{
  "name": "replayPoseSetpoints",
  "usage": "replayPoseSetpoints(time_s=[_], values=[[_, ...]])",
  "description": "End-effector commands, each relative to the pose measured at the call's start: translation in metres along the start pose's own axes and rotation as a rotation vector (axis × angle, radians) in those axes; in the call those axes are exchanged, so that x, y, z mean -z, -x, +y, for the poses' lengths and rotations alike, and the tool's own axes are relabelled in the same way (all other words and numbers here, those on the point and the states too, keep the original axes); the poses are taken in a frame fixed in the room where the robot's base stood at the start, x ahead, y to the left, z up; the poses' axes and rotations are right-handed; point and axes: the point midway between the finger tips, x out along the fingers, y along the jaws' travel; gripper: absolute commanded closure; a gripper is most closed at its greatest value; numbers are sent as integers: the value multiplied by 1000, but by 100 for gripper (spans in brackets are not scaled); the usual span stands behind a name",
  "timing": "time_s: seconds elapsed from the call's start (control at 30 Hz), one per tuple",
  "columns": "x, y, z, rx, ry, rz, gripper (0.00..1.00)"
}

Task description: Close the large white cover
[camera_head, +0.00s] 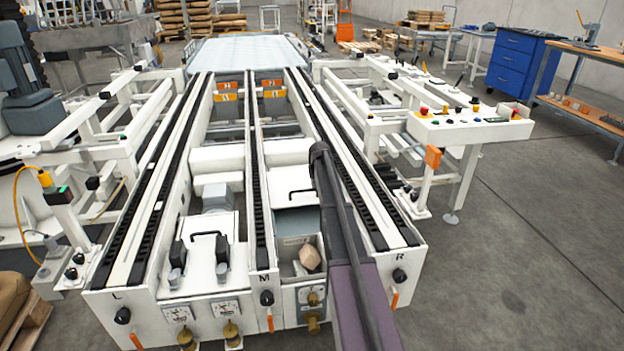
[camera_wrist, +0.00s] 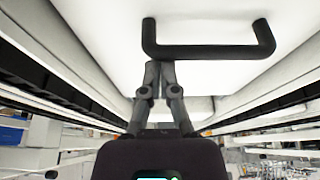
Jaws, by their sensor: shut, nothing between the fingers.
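A large white cover (camera_wrist: 110,35) with a black bar handle (camera_wrist: 208,50) fills the upper part of the wrist view. My gripper (camera_wrist: 160,66) is shut and empty. Its fingertips are at the near side of the handle, left of its middle; I cannot tell whether they touch it. In the head view, a white panel with a black handle (camera_head: 300,192) lies between the M and R rails. My arm hides the bay's right side, and my fingers are not clear there.
Black-topped rails (camera_head: 258,200) run along both sides of the bay. Another white cover with a black handle (camera_head: 207,235) lies between the L and M rails. A control panel (camera_head: 470,122) stands at right. The floor at lower right is clear.

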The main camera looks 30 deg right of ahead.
Motion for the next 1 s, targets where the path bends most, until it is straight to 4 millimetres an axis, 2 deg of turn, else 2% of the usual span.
replayPoseSetpoints(time_s=[0.03, 0.2, 0.4, 0.5, 0.7, 1.0], values=[[-20, 7, -1, 0, 0, -2, 100], [-62, 23, -3, 0, 0, -2, 100], [-103, 38, -5, 0, 1, -2, 100], [-116, 43, -5, 0, 1, -2, 100], [-127, 47, -6, 0, 1, -1, 100], [-127, 47, -6, 0, 1, -1, 100]])
